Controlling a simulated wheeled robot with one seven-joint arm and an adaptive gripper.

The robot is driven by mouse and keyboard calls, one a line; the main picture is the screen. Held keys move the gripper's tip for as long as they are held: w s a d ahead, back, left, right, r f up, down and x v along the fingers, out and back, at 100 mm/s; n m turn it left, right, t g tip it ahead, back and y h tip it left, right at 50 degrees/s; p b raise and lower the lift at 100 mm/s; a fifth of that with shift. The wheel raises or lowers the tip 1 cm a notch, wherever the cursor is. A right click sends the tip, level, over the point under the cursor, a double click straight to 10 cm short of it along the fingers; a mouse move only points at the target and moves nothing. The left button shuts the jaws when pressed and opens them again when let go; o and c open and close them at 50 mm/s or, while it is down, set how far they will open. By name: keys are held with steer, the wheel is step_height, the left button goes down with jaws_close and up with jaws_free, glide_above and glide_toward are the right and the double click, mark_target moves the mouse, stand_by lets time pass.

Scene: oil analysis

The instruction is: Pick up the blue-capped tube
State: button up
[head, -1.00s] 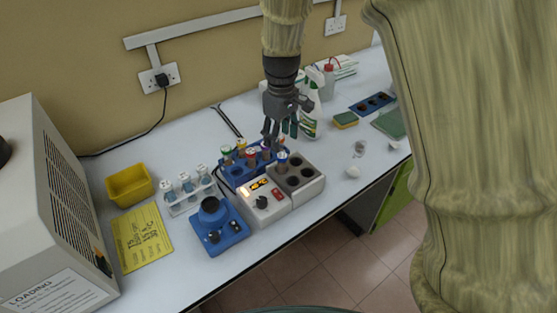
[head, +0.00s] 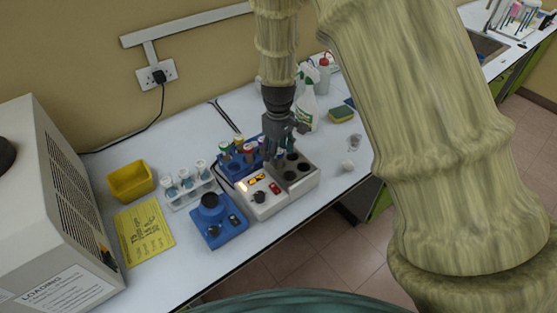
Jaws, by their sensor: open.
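My gripper (head: 276,156) is open and points down over the back left of the grey heating block (head: 301,183). The blue-capped tube stood upright in a hole there and is now mostly hidden by my fingers, so I cannot tell whether they touch it. Just behind and to the left, the blue rack (head: 229,175) holds several tubes with coloured caps, including a green one (head: 226,147) and a red one (head: 248,149). My gripper partly covers the right end of this rack.
A blue device (head: 219,231) with a black top and a white rack of tubes (head: 187,199) stand left of the block. A yellow bin (head: 130,181) is farther left. A spray bottle (head: 308,108) and a sponge (head: 341,115) stand behind to the right.

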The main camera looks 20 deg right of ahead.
steer(key=shift+f+p, duration=0.3)
steer(key=shift+f, duration=0.9)
jaws_close()
steer(key=shift+r, duration=0.15)
steer(key=shift+r+b, duration=1.8)
steer(key=shift+r, duration=3.1)
